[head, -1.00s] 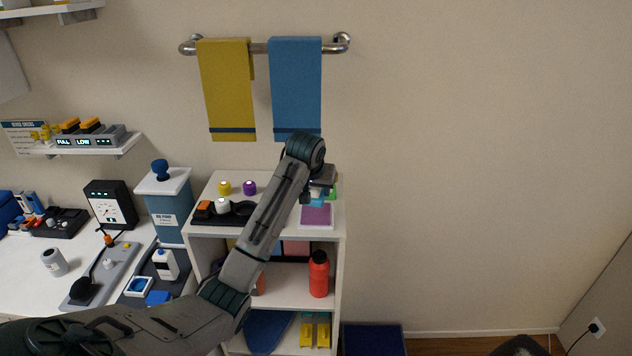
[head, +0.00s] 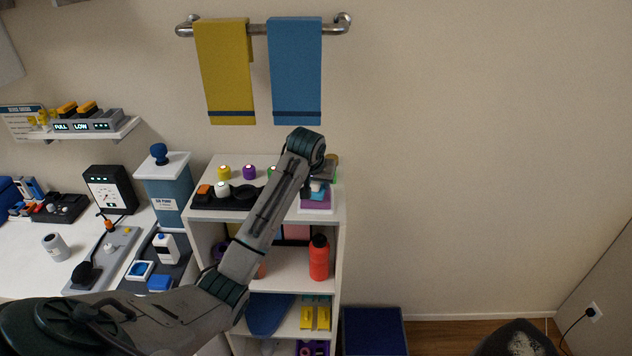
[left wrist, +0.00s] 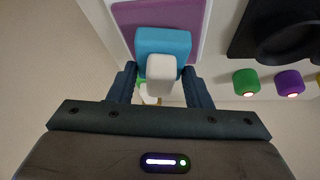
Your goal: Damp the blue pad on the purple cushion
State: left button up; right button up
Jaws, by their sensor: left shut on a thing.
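The blue pad (left wrist: 163,42) has a white handle (left wrist: 161,72). My left gripper (left wrist: 161,84) is shut on this handle, with a dark finger on each side. In the head view the blue pad (head: 317,187) shows below my left gripper (head: 321,174), at the right end of the shelf top. The purple cushion (head: 315,201) lies in a white tray there, partly hidden by the pad. In the left wrist view the purple cushion (left wrist: 190,16) shows behind the pad. I cannot tell whether pad and cushion touch. My right gripper is not in view.
Green (left wrist: 246,82) and purple (left wrist: 289,83) knobs stand beside the cushion, with a black tray (head: 240,197) to the left. A red bottle (head: 319,258) stands on the shelf below. Yellow (head: 224,70) and blue (head: 295,70) towels hang above. The wall right of the shelf is clear.

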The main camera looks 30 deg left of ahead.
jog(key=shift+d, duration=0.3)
pick_arm(q)
jog(key=shift+f, duration=0.25)
jog(key=shift+f, duration=0.2)
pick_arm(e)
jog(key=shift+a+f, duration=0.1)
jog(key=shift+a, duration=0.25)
pick_arm(q)
jog(key=shift+s+f, duration=0.1)
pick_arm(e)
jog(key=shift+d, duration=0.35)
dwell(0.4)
pick_arm(q)
jog(key=shift+r, duration=3.55)
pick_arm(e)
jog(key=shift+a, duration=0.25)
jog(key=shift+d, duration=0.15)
